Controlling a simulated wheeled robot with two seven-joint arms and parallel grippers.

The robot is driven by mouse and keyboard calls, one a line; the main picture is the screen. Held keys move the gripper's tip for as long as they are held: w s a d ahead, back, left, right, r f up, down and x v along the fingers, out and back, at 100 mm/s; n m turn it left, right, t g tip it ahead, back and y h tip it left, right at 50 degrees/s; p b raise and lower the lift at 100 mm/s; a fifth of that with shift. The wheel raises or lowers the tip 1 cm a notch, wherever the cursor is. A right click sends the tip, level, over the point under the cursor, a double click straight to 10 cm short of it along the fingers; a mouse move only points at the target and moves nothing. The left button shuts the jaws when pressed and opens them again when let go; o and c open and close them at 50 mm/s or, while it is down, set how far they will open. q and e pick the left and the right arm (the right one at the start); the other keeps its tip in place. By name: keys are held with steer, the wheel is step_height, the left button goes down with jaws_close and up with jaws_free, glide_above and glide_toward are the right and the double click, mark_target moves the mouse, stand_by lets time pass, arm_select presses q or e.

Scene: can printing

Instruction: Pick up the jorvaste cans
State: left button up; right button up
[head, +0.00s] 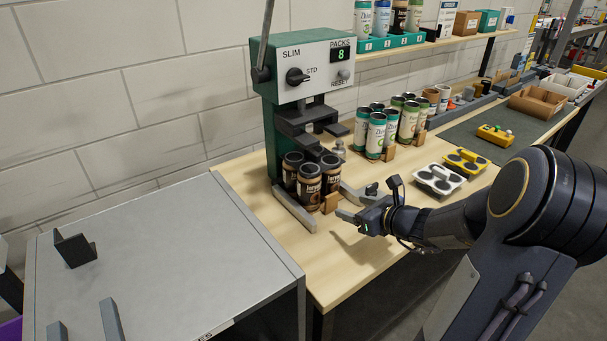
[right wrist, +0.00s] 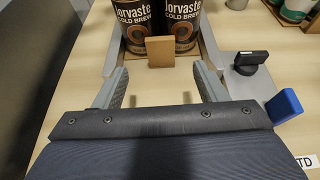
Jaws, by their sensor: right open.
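The jorvaste cans (head: 310,185) are dark brown and stand upright in a tight group on the base of the green and grey press. Two of them show at the top of the right wrist view (right wrist: 133,22), cut off by its edge. A small tan cardboard tab (right wrist: 160,52) stands in front of the cans. My right gripper (head: 346,204) is open and empty, just in front of the cans and apart from them. Its two fingers (right wrist: 160,85) point toward the tab, one to each side. My left gripper is not in view.
The press (head: 300,85) has a lever, a knob and a display reading 8. Grey guide rails (head: 294,208) flank the cans. White and green can packs (head: 375,135) stand behind. White (head: 438,180) and yellow carriers lie right. The grey table (head: 160,260) at left is mostly clear.

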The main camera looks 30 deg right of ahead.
mark_target(333, 198)
steer(key=shift+w+d+f, duration=0.1)
steer(key=shift+w+f, duration=0.15)
steer(key=shift+w, duration=0.15)
steer(key=x, duration=0.6)
steer(key=shift+w+r, duration=0.15)
steer(key=shift+w, duration=0.2)
steer(key=c, duration=1.1)
steer(key=shift+r+p, duration=0.2)
steer(key=shift+p, duration=0.15)
